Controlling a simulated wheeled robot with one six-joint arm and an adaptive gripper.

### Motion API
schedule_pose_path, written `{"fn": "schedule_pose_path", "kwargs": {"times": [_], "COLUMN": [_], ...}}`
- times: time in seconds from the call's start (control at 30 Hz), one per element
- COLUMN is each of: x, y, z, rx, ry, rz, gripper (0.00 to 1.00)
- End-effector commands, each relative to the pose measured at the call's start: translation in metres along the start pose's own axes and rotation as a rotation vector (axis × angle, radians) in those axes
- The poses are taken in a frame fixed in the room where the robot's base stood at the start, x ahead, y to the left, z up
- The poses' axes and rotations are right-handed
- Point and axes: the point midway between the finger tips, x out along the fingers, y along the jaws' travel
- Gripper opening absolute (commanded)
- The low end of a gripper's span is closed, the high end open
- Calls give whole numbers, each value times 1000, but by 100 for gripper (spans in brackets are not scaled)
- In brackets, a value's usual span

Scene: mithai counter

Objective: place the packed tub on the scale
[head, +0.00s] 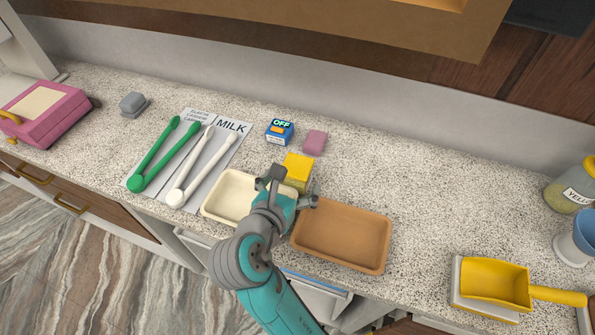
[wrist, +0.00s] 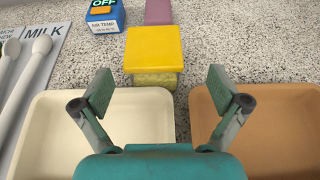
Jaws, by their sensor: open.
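The packed tub, with a yellow lid and pale contents showing through its side, stands upright on the speckled counter just behind two trays; I see it in the head view (head: 298,168) and the wrist view (wrist: 153,50). My gripper (head: 294,187) is open and empty in front of it, fingers spread to either side and apart from the tub, as the wrist view also shows (wrist: 160,90). A pink device with a cream top plate (head: 45,106) stands at the far left. A pale block lies under the yellow scoop (head: 495,285) at right.
A cream tray (head: 217,205) and brown tray (head: 345,248) flank my gripper. A blue box marked OFF (head: 279,132) and a pink block (head: 315,142) stand behind the tub. Green and white tongs (head: 165,153) lie on sheets at left. The counter right of the tub is clear.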

Motion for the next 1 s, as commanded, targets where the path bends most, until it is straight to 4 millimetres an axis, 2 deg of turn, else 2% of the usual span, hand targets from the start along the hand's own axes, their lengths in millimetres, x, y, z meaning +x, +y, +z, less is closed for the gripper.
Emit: {"fn": "schedule_pose_path", "kwargs": {"times": [0.17, 0.5, 0.8, 0.83, 0.87, 1.0], "x": [10, 53, 58, 58, 58, 58], "y": [1, 7, 7, 7, 7, 7], "z": [0, -1, -1, -1, -1, -1], "rx": [0, 1, 1, 1, 1, 1], "ry": [1, 0, 0, 0, 0, 0], "rz": [-1, -1, 1, 1, 1, 1], "gripper": [98, 98, 98, 95, 88, 53]}}
